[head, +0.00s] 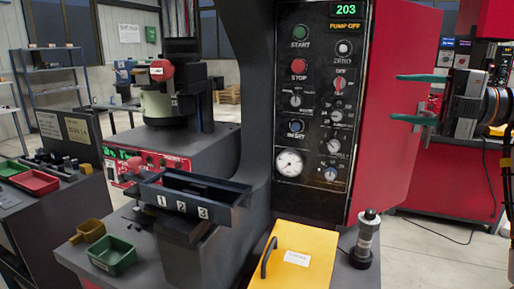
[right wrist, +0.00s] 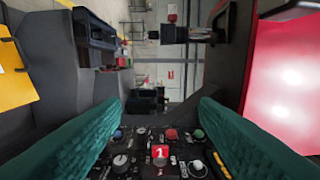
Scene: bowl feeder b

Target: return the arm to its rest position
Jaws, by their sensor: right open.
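My right gripper (head: 397,97) is at the right side of the head view, in front of the red side of the machine cabinet (head: 388,150). Its two teal fingers are apart with nothing between them. In the right wrist view my right gripper (right wrist: 160,106) also shows open, its green fingers on either side of a control panel with knobs (right wrist: 160,165) at the bottom edge. Whether the fingers touch the cabinet cannot be told, but they look clear of it. My left gripper is not in view.
The black control panel (head: 318,105) stands left of my right gripper. Below are a yellow box with a handle (head: 300,250) and a dark cylinder (head: 366,240). A tray marked 1, 2, 3 (head: 190,205) and a green bin (head: 112,256) lie left. Open floor (head: 430,255) shows lower right.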

